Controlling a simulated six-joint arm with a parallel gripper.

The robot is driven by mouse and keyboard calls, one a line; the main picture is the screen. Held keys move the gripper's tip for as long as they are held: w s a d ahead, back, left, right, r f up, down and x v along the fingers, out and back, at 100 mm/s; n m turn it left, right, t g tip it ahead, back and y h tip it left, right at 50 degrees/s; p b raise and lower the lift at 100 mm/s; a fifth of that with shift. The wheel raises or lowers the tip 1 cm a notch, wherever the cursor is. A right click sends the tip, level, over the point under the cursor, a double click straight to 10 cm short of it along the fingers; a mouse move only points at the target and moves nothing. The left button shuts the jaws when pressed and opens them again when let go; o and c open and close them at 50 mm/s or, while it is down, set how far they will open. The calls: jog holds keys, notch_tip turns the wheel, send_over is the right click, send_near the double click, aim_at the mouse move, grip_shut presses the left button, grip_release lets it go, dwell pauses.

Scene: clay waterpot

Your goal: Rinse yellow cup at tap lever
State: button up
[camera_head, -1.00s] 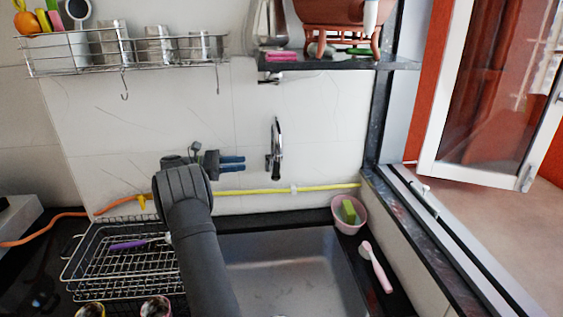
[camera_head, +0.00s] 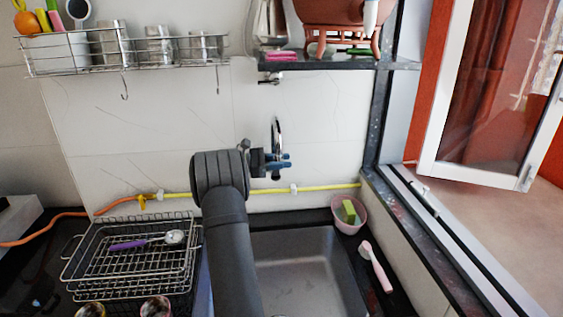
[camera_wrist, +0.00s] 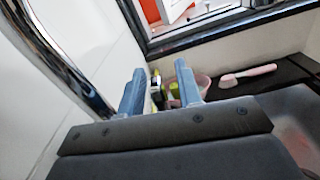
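My gripper (camera_head: 284,163) is at the wall by the chrome tap (camera_head: 277,130), its blue fingers overlapping the tap's lower part in the head view. In the wrist view my gripper (camera_wrist: 158,92) is open, with its two blue fingers apart and nothing held between them. The tap's curved chrome (camera_wrist: 62,55) shows large and close at the left of that view. I cannot make out a separate lever. Two cups are cut off at the bottom edge of the head view: one with a yellowish rim (camera_head: 90,310), one pinkish (camera_head: 156,308). I cannot tell for certain which is the yellow cup.
The sink (camera_head: 305,270) lies below. A pink bowl (camera_head: 349,226) with a green sponge and a pink brush (camera_head: 376,267) sit on its right edge. A wire rack (camera_head: 90,265) with a purple-handled spoon is left. A yellow hose (camera_head: 325,188) runs along the wall below the tap.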

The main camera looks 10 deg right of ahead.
grip_shut()
jog(key=shift+d+f+y, duration=0.25)
jog(key=shift+d+y, duration=0.3)
jog(key=shift+y, duration=0.55)
grip_release()
jog(key=a+r, duration=0.3)
jog(key=a, duration=1.4)
jog(key=shift+r, duration=0.2)
